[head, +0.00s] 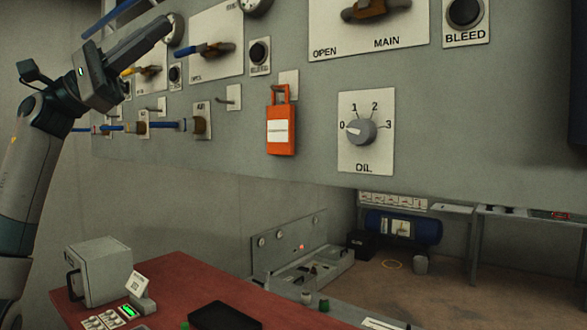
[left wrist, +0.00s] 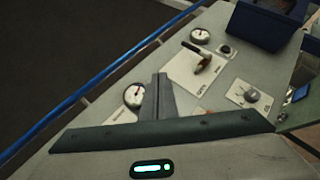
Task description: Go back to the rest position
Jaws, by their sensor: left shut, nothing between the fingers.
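My left arm comes in from the left in the head view. Its gripper (head: 160,28) is raised in front of the upper left part of the grey panel (head: 430,135), pointing up and right. In the left wrist view the gripper's fingers (left wrist: 158,95) are together with nothing between them, and the panel with its gauges and valves lies beyond them. Whether the fingers touch the panel cannot be told. My right gripper is not in view.
A blue pipe (left wrist: 120,70) runs along the panel edge. Below are a red table (head: 190,285) and a grey box (head: 103,272).

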